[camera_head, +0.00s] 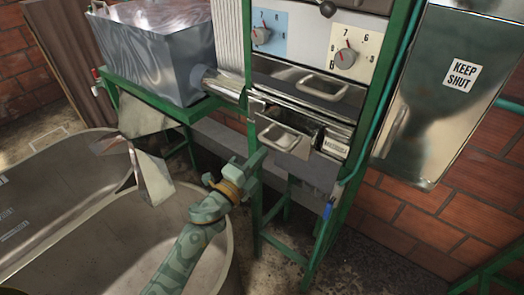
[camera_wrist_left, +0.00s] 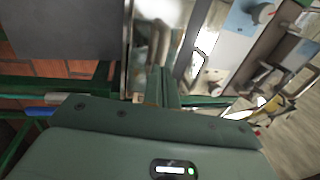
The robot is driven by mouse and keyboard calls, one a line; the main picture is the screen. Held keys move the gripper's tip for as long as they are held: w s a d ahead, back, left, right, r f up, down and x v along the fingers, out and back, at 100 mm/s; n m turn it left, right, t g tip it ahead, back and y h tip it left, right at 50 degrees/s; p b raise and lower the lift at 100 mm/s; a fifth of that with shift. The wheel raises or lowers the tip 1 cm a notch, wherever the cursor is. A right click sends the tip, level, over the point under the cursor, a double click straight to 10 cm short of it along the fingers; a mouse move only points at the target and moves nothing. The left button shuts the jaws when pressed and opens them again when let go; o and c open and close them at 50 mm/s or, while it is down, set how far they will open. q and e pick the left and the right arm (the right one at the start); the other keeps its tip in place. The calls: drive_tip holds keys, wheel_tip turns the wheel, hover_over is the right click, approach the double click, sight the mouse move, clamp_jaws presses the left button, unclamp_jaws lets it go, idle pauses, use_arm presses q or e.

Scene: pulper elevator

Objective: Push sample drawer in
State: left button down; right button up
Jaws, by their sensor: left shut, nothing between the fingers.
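My left gripper (camera_head: 259,155) is shut and empty, just below and left of the small drawer's front in the head view. I cannot tell whether it touches the drawer. In the left wrist view, the shut fingers (camera_wrist_left: 158,86) point at shiny metal and a loop handle (camera_wrist_left: 203,50). My right gripper is not in view.
A panel with dials (camera_head: 345,58) is above the drawers. A green post (camera_head: 250,60) stands beside the small drawer. A metal box marked KEEP SHUT (camera_head: 440,100) hangs at right. A large tub (camera_head: 60,190) fills the lower left, below a grey hopper (camera_head: 165,55).

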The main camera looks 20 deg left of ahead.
sight(279, 137)
use_arm(q)
drive_tip(key=shift+w+d+r, duration=0.1)
drive_tip(key=shift+w+d, duration=0.05)
drive_tip(key=shift+w, duration=0.45)
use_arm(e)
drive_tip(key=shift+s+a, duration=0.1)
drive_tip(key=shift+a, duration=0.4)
